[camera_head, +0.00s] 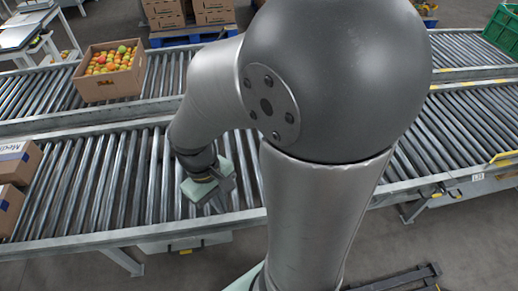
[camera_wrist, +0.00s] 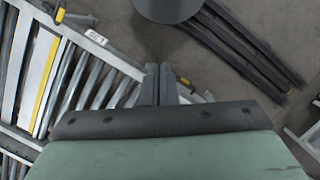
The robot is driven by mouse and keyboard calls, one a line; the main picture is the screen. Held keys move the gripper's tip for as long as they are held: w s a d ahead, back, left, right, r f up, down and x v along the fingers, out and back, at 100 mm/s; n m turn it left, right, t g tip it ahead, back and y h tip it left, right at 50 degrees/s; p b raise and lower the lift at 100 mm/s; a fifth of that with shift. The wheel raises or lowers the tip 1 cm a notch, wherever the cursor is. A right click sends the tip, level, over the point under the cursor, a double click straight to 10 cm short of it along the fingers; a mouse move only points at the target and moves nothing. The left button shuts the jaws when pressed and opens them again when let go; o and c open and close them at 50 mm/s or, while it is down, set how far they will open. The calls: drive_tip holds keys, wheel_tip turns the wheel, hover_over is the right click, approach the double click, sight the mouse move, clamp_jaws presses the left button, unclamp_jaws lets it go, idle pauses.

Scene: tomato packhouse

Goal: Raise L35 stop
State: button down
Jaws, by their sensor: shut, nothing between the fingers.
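A small pale tag (camera_head: 478,177), its print too small to read surely, is on the near conveyor's front rail at the right in the head view. A yellow-edged bar (camera_head: 503,156) lies by the rollers just above it; I cannot tell whether this is the L35 stop or whether it is up or down. My gripper (camera_head: 213,203) hangs over the near conveyor left of my arm, well away from that tag. In the wrist view its two grey fingers (camera_wrist: 158,85) are together and hold nothing. A label (camera_wrist: 96,37) and a yellow strip (camera_wrist: 45,75) show there on a conveyor.
Two roller conveyors (camera_head: 75,200) run across the head view. A box of tomatoes (camera_head: 108,90) stands on the far one. Cardboard boxes (camera_head: 12,165) sit at the left and a green crate (camera_head: 502,30) at far right. A dark frame (camera_wrist: 245,45) lies on the floor.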

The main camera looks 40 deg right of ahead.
drive_tip(key=d+f+n+g+h+b, duration=0.3)
drive_tip(key=f+n+g+h+b, duration=0.15)
drive_tip(key=f, duration=1.35)
drive_tip(key=w+d+f+n+h+b, duration=0.2)
drive_tip(key=d+f+n+h, duration=0.4)
drive_tip(key=d+f+h, duration=0.3)
drive_tip(key=shift+d+f+b, duration=0.2)
drive_tip(key=shift+f+b, duration=0.25)
drive_tip(key=shift+b, duration=0.45)
drive_tip(key=r+x, duration=0.2)
drive_tip(key=x, duration=1)
drive_tip(key=shift+s+d+r, duration=0.2)
drive_tip(key=shift+d+r, duration=0.2)
drive_tip(key=shift+d, duration=0.25)
drive_tip(key=shift+t+h, duration=0.25)
